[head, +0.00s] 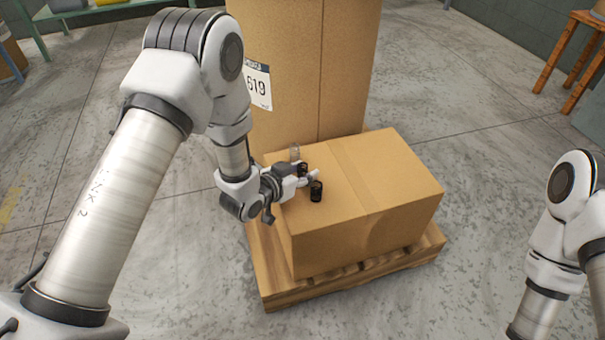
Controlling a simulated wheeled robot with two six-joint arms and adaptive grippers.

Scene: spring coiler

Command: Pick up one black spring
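A black spring (316,191) stands upright on top of the low cardboard box (395,180), near its left edge. A second black spring (303,170) is just behind it, partly hidden by my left gripper. My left gripper (308,179) is low over the box top and reaches in from the left, with its fingertips beside the two black springs. Whether its fingers are apart or closed on the rear spring is too small to tell. My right arm shows at the right edge, but its gripper is out of view.
A pale, see-through or silvery spring (295,152) stands behind the black ones. A tall cardboard box (300,60) rises behind them. The boxes rest on a wooden pallet (350,282). A wooden stool (572,60) is far right. The box top right of the springs is clear.

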